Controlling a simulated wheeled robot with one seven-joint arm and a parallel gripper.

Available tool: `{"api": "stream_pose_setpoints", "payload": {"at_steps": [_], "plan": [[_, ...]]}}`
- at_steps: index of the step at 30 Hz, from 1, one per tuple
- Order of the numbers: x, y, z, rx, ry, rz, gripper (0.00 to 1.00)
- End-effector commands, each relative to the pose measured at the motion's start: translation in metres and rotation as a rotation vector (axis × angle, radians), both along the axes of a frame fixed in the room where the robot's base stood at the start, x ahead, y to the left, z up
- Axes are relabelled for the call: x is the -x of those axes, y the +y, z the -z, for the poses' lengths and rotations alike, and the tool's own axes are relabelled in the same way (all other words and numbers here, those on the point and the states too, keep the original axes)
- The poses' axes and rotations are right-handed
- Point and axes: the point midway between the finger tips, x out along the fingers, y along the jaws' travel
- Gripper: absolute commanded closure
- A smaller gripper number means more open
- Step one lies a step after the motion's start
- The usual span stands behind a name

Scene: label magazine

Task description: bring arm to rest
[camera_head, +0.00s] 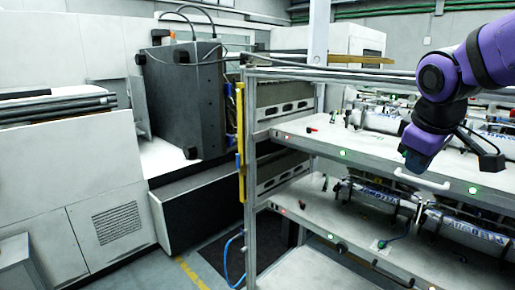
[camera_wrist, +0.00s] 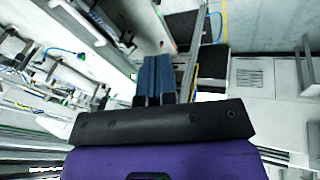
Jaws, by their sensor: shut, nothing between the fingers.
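My gripper (camera_head: 412,160) hangs in front of the shelf rack at the right of the head view, at the end of my purple arm. Its dark blue fingers point down and a little left. In the wrist view the two fingers of my gripper (camera_wrist: 153,80) lie side by side, shut, with nothing between them. The gripper seems to be in front of the upper shelf; whether it touches anything there cannot be told.
The rack (camera_head: 300,135) has an upper shelf with rollers and labelled units, and a lower shelf (camera_head: 320,210) with more. A white handle (camera_head: 422,180) sits just below my gripper. A dark grey box (camera_head: 185,95) and white machine (camera_head: 70,180) stand left. Floor (camera_head: 205,262) shows between.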

Motion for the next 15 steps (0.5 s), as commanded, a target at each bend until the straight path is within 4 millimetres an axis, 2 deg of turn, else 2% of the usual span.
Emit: {"api": "stream_pose_setpoints", "payload": {"at_steps": [1,9,15], "plan": [[0.017,-0.002,-0.004,-0.03,-0.019,0.047,1.0],[0.096,-0.004,-0.008,-0.217,-0.091,0.3,1.0],[0.136,-0.002,-0.002,-0.328,-0.122,0.433,1.0]]}}
